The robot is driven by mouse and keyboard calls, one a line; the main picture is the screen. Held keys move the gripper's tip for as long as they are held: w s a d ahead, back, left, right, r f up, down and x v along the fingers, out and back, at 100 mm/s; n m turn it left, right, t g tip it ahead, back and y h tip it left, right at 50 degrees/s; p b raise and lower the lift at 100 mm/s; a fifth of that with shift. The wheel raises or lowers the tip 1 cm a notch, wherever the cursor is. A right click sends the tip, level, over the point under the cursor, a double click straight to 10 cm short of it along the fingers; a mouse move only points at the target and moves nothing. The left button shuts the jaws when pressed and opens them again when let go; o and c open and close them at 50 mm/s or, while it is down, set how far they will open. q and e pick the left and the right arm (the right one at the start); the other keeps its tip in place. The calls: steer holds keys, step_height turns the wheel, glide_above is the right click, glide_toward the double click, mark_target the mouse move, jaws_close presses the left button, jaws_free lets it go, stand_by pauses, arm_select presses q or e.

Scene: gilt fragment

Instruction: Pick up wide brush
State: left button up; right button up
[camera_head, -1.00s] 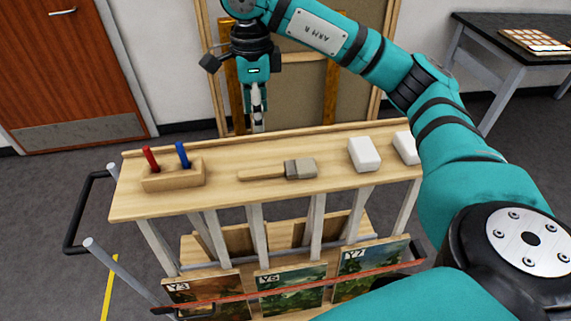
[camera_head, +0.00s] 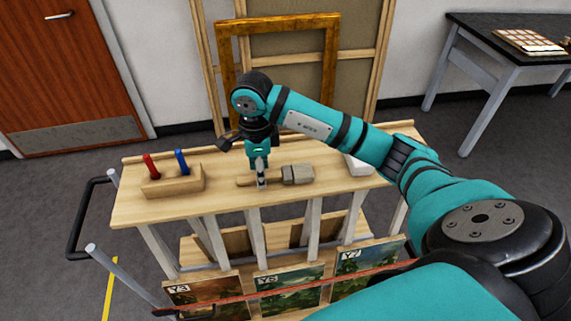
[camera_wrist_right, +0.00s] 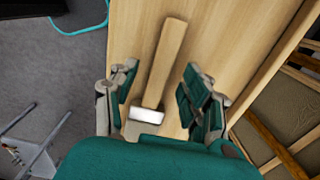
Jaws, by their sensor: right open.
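The wide brush (camera_head: 299,174) lies flat on the wooden cart top (camera_head: 225,205), its handle to the left and its broad grey end to the right. My right gripper (camera_head: 261,183) points down over the handle, close to the broad end. In the right wrist view, the brush handle (camera_wrist_right: 166,60) runs between the two spread fingers of my right gripper (camera_wrist_right: 158,82), with a gap on both sides. A pale part at the handle's lower end shows near the palm, which hides what lies beyond. My left gripper is not in view.
A wooden holder (camera_head: 172,184) with a red and a blue tool stands left of the brush. A white block (camera_head: 358,166) lies to the right, partly behind my arm. Labelled paintings (camera_head: 290,285) stand on the lower shelf. A gilt frame leans behind the cart.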

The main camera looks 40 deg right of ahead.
steer(key=shift+f, duration=0.6)
jaws_close()
steer(key=shift+r, duration=0.15)
